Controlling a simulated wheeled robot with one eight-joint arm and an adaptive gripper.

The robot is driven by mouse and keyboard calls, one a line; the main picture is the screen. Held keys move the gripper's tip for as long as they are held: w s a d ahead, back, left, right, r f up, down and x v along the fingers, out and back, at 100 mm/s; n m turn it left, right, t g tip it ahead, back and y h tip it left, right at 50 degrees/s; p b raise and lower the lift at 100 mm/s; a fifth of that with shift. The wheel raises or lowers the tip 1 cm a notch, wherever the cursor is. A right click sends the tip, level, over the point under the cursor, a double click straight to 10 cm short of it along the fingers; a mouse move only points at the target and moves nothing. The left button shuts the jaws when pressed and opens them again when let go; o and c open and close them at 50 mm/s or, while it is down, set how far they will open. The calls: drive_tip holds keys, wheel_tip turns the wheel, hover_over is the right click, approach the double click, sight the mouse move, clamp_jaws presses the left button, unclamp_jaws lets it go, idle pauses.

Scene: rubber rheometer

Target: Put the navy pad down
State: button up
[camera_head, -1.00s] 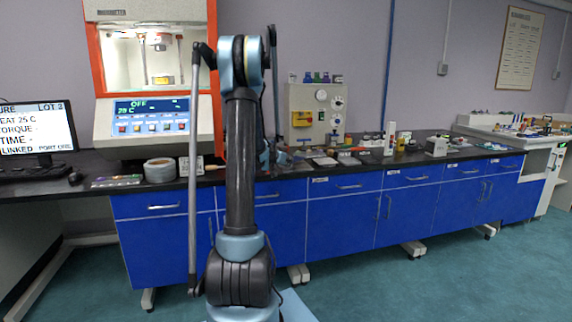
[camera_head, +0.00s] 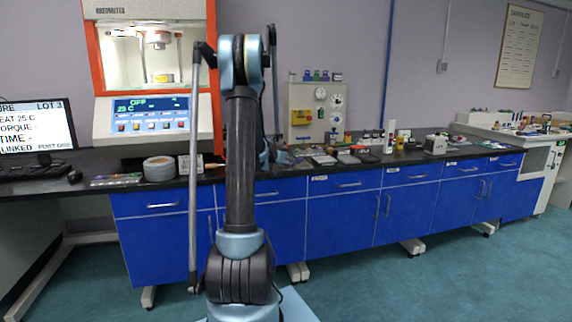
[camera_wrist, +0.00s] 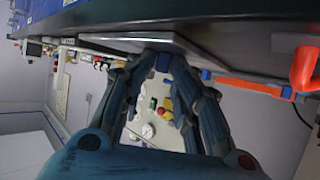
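In the wrist view my gripper (camera_wrist: 163,66) has its two dark fingers drawn together at the tips. A small navy piece, which looks like the navy pad (camera_wrist: 163,61), sits between the fingertips. A flat grey slab-like surface (camera_wrist: 195,50) lies right beyond the tips; I cannot tell if the pad touches it.
A grey roll (camera_head: 159,169) and a monitor (camera_head: 38,126) stand left on the bench. A beige gauge panel (camera_head: 317,112) stands right of my arm. Several small items crowd the bench top there. An orange part (camera_wrist: 304,68) is close at the right in the wrist view.

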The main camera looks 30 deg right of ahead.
drive_tip(key=shift+a+r, duration=0.15)
drive_tip(key=shift+r, duration=0.25)
drive_tip(key=v, duration=1.2)
drive_tip(key=s+a+f+n+g+y, duration=0.25)
drive_tip(key=s+a+n+y, duration=0.2)
drive_tip(key=s+a, duration=1.2)
drive_tip(key=s+a+f+n+g+y, duration=0.1)
drive_tip(key=s+a+f+n+y, duration=0.2)
drive_tip(key=s+a, duration=0.7)
drive_tip(key=s+a+f+n+g+y, duration=0.1)
drive_tip(key=s+a+f+n+y, duration=0.2)
drive_tip(key=s+a+f, duration=0.5)
drive_tip(key=s+a+n, duration=0.1)
drive_tip(key=s+a, duration=0.1)
drive_tip(key=s, duration=0.1)
drive_tip(key=shift+s+a, duration=0.2)
drive_tip(key=shift+s, duration=0.15)
drive_tip(key=shift+f+y, duration=0.1)
drive_tip(key=shift+y, duration=0.15)
